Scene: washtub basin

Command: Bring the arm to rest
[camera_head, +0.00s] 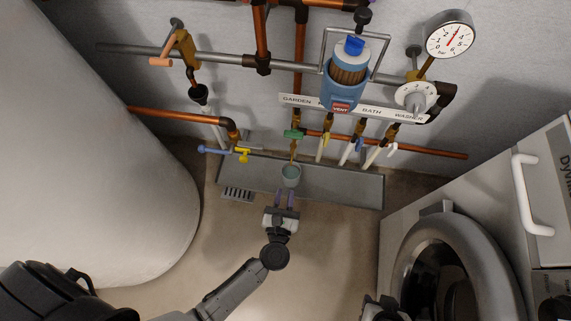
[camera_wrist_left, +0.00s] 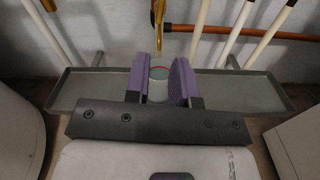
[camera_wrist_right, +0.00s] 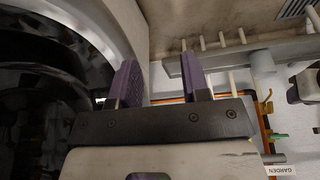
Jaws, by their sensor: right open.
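My left gripper (camera_head: 284,197) is over the floor in front of the grey trough. Its purple fingers are apart and point toward a small grey-green cup (camera_head: 291,175) below the green-handled tap (camera_head: 293,134). In the left wrist view the cup (camera_wrist_left: 158,86) shows between the open fingers (camera_wrist_left: 160,82), seemingly just beyond their tips. My right gripper (camera_wrist_right: 162,82) is open and empty in the right wrist view, beside the round washer door. In the head view only a dark part of that arm shows at the bottom edge, left of the washer; its fingers are hidden.
The trough (camera_head: 340,187) stands along the wall under several taps and pipes. A white washer (camera_head: 480,190) with a round door is at the right. A large pale tank (camera_head: 90,130) fills the left. A gauge (camera_head: 450,40) and blue vent unit (camera_head: 343,88) hang above.

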